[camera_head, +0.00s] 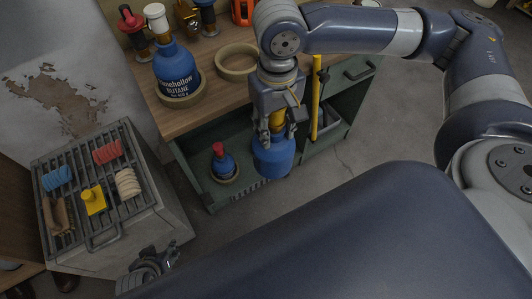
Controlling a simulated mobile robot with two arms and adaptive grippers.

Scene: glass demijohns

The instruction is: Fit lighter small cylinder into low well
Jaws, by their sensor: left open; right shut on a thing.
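My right gripper (277,127) is shut on the yellow neck of a blue cylinder (273,160), which hangs roughly upright in front of the green bench. A small blue cylinder with a red top (223,164) stands in a low ring on the lower shelf. A bigger blue butane cylinder with a white top (176,68) stands in a ring on the wooden top. An empty tan ring (221,72) is to its right. My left gripper (153,261) is open and empty, low beside the grey slatted box. Which cylinder is lighter cannot be seen.
The slatted box (146,199) carries blue, red, tan and brown coils and a yellow block (93,200). A yellow upright bar (316,99) stands close right of the held cylinder. Several capped items stand at the back of the wooden top (150,82).

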